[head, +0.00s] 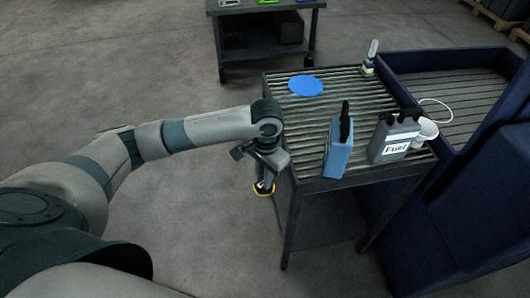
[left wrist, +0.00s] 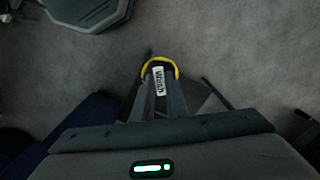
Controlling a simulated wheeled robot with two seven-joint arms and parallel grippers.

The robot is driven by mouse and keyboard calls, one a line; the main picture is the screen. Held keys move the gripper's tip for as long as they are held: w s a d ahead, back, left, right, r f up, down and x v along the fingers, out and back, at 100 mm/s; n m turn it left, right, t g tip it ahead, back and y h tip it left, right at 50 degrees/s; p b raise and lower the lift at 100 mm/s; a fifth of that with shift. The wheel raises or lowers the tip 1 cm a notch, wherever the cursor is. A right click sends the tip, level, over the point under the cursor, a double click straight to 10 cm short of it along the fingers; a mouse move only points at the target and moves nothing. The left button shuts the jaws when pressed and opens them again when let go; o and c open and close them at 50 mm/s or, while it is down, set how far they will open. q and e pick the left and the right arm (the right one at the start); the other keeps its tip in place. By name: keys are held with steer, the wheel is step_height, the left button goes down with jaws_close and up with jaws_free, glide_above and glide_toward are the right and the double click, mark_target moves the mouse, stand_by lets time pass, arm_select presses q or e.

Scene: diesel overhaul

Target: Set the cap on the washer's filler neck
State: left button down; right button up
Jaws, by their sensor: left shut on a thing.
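My left gripper (head: 264,180) is beside the left edge of the slatted table, with the floor below it. It is shut on a dark cap with a yellow rim (head: 264,189). In the left wrist view the yellow-rimmed cap (left wrist: 159,65) sits between the fingertips, with a white label reading "Wash". The dark blue washer (head: 398,64) with a slatted top stands at the right, apart from my gripper. I cannot clearly make out its filler neck. My right gripper is not in view.
On the slatted table (head: 345,98) are a blue disc (head: 305,85), a blue container (head: 339,158), a grey can marked "Fuel" (head: 394,140), a white cup (head: 427,130) and a small upright item (head: 371,58). A dark bench (head: 260,41) stands behind. Floor at the left is clear.

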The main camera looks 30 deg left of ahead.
arm_select(q)
steer(key=s+d+n+b, duration=0.1)
steer(key=s+d+n, duration=0.1)
steer(key=s, duration=0.7)
steer(key=shift+d+f+n+b, duration=0.3)
steer(key=shift+f+n+b, duration=0.15)
steer(key=shift+n, duration=0.35)
